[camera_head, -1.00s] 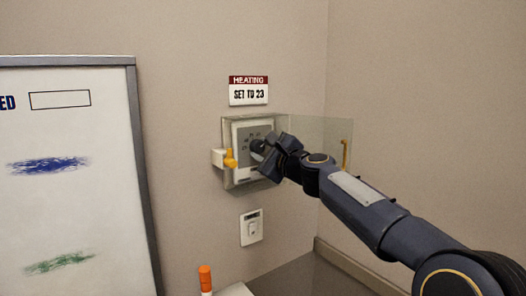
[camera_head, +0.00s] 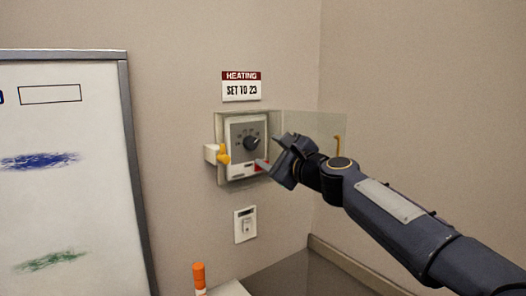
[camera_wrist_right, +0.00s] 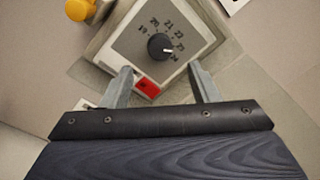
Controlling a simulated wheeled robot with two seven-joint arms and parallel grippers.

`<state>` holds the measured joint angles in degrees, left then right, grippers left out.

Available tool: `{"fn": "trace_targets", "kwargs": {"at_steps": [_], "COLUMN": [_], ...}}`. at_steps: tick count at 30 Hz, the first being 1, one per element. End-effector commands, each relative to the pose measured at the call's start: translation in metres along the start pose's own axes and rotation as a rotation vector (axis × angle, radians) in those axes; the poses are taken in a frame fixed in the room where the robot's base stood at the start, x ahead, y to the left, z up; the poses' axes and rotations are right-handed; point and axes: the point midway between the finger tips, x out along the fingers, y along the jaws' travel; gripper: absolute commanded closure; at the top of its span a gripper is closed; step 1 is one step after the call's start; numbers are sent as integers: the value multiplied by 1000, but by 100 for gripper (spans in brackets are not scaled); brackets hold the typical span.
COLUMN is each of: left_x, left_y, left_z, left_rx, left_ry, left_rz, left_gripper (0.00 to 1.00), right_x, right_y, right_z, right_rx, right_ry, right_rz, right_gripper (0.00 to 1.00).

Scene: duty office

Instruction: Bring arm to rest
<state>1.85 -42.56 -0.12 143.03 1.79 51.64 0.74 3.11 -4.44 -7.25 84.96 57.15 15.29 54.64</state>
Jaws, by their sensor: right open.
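My right gripper (camera_head: 277,157) is open and empty, just in front of and to the right of the thermostat (camera_head: 235,165) on the wall. The right wrist view shows its two fingers (camera_wrist_right: 162,88) apart, with the thermostat's black dial (camera_wrist_right: 160,46) beyond them and clear of them. The dial, also in the head view (camera_head: 251,143), has numbers around it from about 19 to 24, and its light pointer mark faces the 23 side. A red patch (camera_wrist_right: 147,88) shows on the thermostat's lower part. My left gripper is not in view.
A yellow knob (camera_head: 223,155) sits on the left. A sign (camera_head: 241,90) reads "HEATING SET TO 23". A switch (camera_head: 245,226) is below. A whiteboard (camera_head: 70,120) is at left.

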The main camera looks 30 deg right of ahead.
Motion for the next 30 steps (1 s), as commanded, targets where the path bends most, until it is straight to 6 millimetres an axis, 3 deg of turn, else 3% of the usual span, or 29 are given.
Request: {"fn": "trace_targets", "kwargs": {"at_steps": [21, 23, 26, 30], "left_x": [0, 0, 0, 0], "left_y": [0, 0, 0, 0], "left_z": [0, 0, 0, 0], "left_rx": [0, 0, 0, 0], "left_ry": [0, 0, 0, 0], "left_rz": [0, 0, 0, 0], "left_gripper": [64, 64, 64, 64], "right_x": [-12, -20, -46, -104], "right_y": [6, 20, 63, 149], "right_z": [1, 3, 6, 3], "right_rx": [-30, -93, -284, -656], "right_ry": [-4, -12, -45, -142], "right_rz": [18, 58, 175, 403], "right_gripper": [45, 45, 45, 45]}}
